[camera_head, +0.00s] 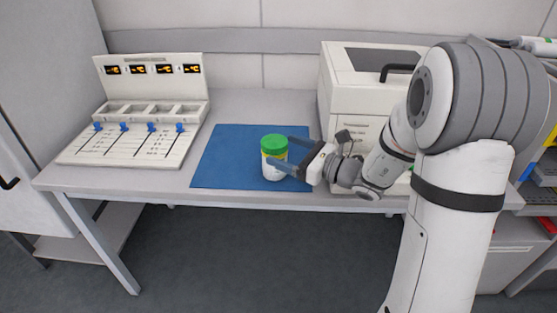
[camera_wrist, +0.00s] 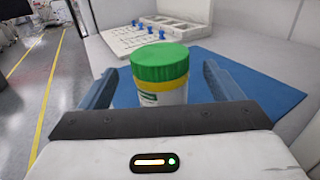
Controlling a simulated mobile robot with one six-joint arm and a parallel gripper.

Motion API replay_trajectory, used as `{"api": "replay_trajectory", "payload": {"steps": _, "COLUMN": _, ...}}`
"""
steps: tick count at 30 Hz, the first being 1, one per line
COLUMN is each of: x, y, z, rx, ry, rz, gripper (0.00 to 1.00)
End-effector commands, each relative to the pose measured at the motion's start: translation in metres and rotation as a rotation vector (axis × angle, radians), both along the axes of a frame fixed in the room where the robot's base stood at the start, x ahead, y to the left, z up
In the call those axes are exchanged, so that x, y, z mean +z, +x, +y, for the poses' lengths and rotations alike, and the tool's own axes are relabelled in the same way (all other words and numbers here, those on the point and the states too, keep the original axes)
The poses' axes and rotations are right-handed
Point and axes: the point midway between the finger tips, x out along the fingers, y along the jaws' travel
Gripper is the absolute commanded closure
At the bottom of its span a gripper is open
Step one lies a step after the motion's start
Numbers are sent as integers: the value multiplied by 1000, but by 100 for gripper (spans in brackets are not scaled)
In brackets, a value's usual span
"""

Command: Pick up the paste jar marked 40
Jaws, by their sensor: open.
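A white jar (camera_head: 273,170) with a green lid and a yellow band stands upright on a blue mat (camera_head: 222,160) on the bench. It also shows in the wrist view, where the jar (camera_wrist: 161,80) stands between my two blue fingers. A number on it cannot be read in either view. My gripper (camera_head: 284,153) is open, with one finger on each side of the jar. In the wrist view my gripper (camera_wrist: 160,85) shows a gap between the jar and each finger. The lower part of the jar is hidden there by my gripper's body.
A white panel (camera_head: 130,150) with blue sliders, small bins and several lit displays stands at the bench's left. A white boxy machine (camera_head: 345,90) with a dark handle stands behind and right of the mat. The mat left of the jar is clear.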

Motion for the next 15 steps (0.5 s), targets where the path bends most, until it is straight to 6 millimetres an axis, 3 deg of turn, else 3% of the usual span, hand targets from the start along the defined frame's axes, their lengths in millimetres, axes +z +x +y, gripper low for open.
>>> {"api": "replay_trajectory", "payload": {"steps": 9, "x": -1, "y": 23, "z": 40, "rx": 3, "ry": -1, "rz": -1, "gripper": 14}}
{"api": "replay_trajectory", "payload": {"steps": 15, "x": 0, "y": 29, "z": 50, "rx": 1, "ry": -1, "rz": 1, "gripper": 14}}
